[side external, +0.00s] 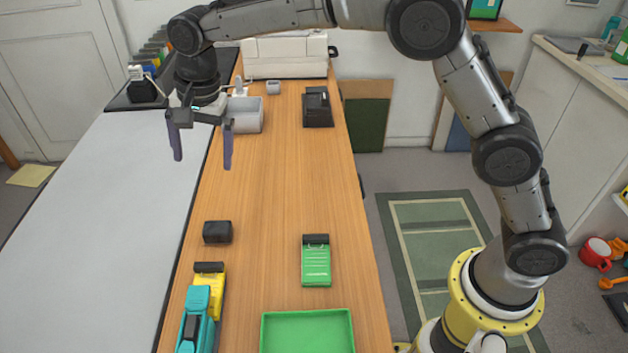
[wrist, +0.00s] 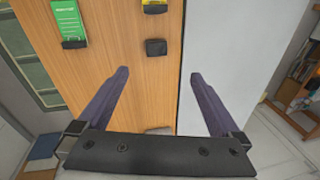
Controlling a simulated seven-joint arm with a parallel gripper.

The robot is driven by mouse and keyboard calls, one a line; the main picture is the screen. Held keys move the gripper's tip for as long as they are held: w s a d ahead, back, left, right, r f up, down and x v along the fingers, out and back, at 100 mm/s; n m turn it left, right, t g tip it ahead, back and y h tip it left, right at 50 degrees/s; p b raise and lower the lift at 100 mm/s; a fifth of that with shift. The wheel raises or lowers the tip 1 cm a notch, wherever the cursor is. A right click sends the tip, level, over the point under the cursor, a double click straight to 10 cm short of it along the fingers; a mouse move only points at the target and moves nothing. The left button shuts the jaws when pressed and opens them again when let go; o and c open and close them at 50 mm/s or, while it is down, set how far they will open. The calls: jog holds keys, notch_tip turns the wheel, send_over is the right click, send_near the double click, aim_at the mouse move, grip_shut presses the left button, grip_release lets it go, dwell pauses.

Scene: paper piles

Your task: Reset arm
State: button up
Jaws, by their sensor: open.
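My gripper (side external: 201,152) hangs from the arm high over the far left part of the wooden table (side external: 275,178), with its two purple fingers spread wide. In the wrist view my gripper (wrist: 166,98) is open with nothing between its fingers. A green clipped stack (side external: 316,262) lies near the table's front middle. A yellow clipped stack (side external: 216,284) lies at the front left, partly hidden behind a teal stapler-like tool (side external: 198,322). A small black block (side external: 217,232) sits just beyond the yellow stack. The wrist view also shows the green stack (wrist: 66,20) and the black block (wrist: 156,48).
A green tray (side external: 308,312) is at the table's front edge. At the back are a grey bin (side external: 247,128), a black device (side external: 317,108) and a white machine (side external: 286,55). A light grey surface (side external: 105,200) adjoins on the left. The table's middle is clear.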

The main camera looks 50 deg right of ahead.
jog(key=s+d+r+t, duration=0.2)
jog(key=s+d+r, duration=0.4)
jog(key=d+r, duration=0.35)
jog(key=s+d+r+n+t, duration=0.1)
jog(key=s+d+r, duration=0.4)
jog(key=s+d, duration=0.45)
jog(key=s+d+f+n, duration=0.2)
jog(key=s+f+n, duration=0.2)
jog(key=s, duration=0.5)
jog(key=s+d+f+n+h, duration=0.1)
jog(key=s+f+n, duration=0.4)
jog(key=s, duration=0.5)
jog(key=shift+d+f+t, duration=0.3)
jog(key=shift+d+f, duration=0.2)
jog(key=shift+f, duration=0.25)
